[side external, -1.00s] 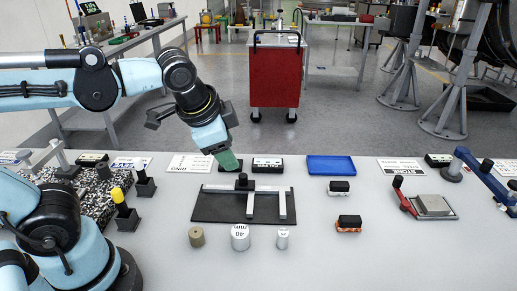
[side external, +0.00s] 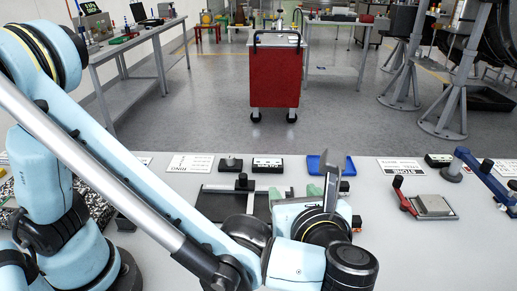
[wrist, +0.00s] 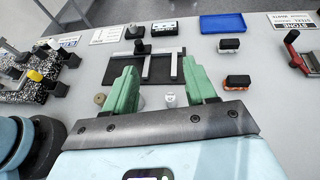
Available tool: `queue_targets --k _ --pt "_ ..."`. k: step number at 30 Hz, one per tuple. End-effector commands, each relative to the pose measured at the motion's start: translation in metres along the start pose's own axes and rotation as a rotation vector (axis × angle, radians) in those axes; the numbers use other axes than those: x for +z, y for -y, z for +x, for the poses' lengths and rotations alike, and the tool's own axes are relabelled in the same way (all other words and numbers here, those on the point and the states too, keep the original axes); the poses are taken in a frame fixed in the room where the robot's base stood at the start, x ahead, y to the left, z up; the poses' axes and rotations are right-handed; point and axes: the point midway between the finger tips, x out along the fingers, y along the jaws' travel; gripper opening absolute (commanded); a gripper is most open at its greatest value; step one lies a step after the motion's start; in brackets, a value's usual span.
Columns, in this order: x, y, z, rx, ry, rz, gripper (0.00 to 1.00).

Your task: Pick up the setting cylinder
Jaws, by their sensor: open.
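In the wrist view, a small silver cylinder (wrist: 169,100) stands upright on the grey bench between my green fingers, beyond the palm. I cannot tell whether it is the larger cylinder marked 40 or the smaller one beside it. A brass-coloured cylinder (wrist: 99,98) stands to the left, just outside the left finger. My gripper (wrist: 160,78) is open, with nothing held between its fingers. In the side external view my gripper (side external: 322,187) is above the front of the bench, and my arm hides all the cylinders there.
A black plate (wrist: 124,72) with a silver measuring tool lies beyond the fingers. Black-topped blocks (wrist: 237,82) stand to the right. A blue tray (wrist: 222,22) lies at the back. A red-handled tool (side external: 406,200) and a blue frame (side external: 490,180) are at the right.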

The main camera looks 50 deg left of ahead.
Motion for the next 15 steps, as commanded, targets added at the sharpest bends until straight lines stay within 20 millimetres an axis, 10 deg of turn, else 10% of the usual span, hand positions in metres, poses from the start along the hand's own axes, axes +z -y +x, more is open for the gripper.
queue_targets --k 15 --pt "-0.119 0.001 0.050 0.000 -0.004 -0.004 0.56"
